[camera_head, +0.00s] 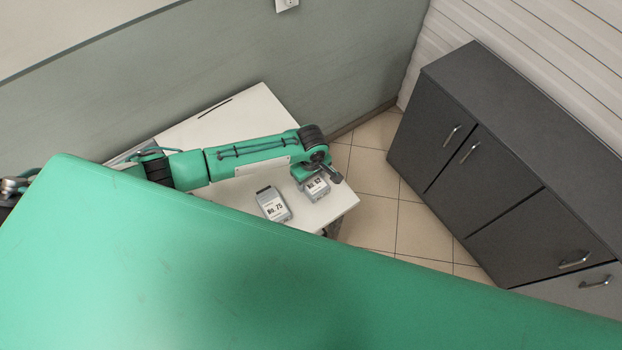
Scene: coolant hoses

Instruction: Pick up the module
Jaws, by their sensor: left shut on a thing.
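Two small grey modules with white number labels are on the white table (208,116). The module at right (316,188) has a label that seems to end in 62. My left gripper (318,179) is over this module at the table's right end and is shut on it. The fingers and the module's upper edge are partly hidden by the wrist. I cannot tell whether the module is off the tabletop. The other module (273,205), labelled 75, lies to the left, apart from the gripper. My right gripper is not in view.
My green body covers the lower part of the view and hides the table's near side. A dark grey cabinet (500,165) with metal handles stands at right. Tiled floor (375,190) is free between table and cabinet. A wall (330,60) is behind the table.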

